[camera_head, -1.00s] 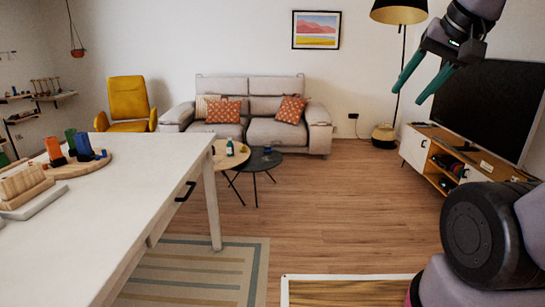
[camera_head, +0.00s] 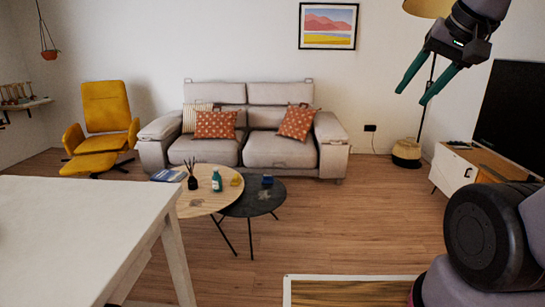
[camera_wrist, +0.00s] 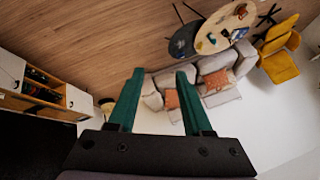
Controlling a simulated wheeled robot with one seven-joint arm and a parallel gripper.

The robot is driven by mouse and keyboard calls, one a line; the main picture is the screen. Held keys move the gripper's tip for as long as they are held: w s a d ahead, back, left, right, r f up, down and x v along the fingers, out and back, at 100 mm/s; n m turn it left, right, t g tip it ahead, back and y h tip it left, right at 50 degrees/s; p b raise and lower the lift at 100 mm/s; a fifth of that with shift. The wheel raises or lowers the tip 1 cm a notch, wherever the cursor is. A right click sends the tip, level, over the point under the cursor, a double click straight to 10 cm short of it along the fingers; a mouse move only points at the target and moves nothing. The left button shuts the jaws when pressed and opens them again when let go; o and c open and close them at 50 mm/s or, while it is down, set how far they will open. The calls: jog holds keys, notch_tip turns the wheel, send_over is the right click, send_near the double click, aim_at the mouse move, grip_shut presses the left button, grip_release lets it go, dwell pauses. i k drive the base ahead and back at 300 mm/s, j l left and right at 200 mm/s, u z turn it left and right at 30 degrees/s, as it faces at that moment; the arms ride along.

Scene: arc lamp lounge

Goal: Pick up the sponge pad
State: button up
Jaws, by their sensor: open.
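My gripper (camera_head: 415,94) is open and empty, raised high at the upper right in the head view. Its two green fingers also show apart in the wrist view (camera_wrist: 160,74). I cannot make out a sponge pad for sure. A small yellow item (camera_head: 236,180) lies on the round wooden coffee table (camera_head: 203,202), and a small blue item (camera_head: 267,181) lies on the dark round table (camera_head: 262,200). Both are too small to identify. My gripper is far from both tables, touching nothing.
A green bottle (camera_head: 217,180), a dark reed diffuser (camera_head: 192,176) and books (camera_head: 168,175) stand on the wooden table. A white table (camera_head: 75,235) fills the left foreground. A grey sofa (camera_head: 265,150) stands behind the coffee tables. The wooden floor (camera_head: 340,225) ahead is clear.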

aim_at(236, 179)
jog(key=i+u, duration=0.2)
jog(key=i, duration=0.25)
jog(key=i+u, duration=0.25)
jog(key=i, duration=0.25)
jog(key=i+l+u, duration=0.2)
jog(key=i, duration=0.25)
jog(key=i+l+u, duration=0.25)
jog(key=i, duration=0.25)
jog(key=i+j+u, duration=0.1)
jog(key=i, duration=0.4)
jog(key=i+j+u, duration=0.1)
jog(key=i+j, duration=0.15)
jog(key=i, duration=0.3)
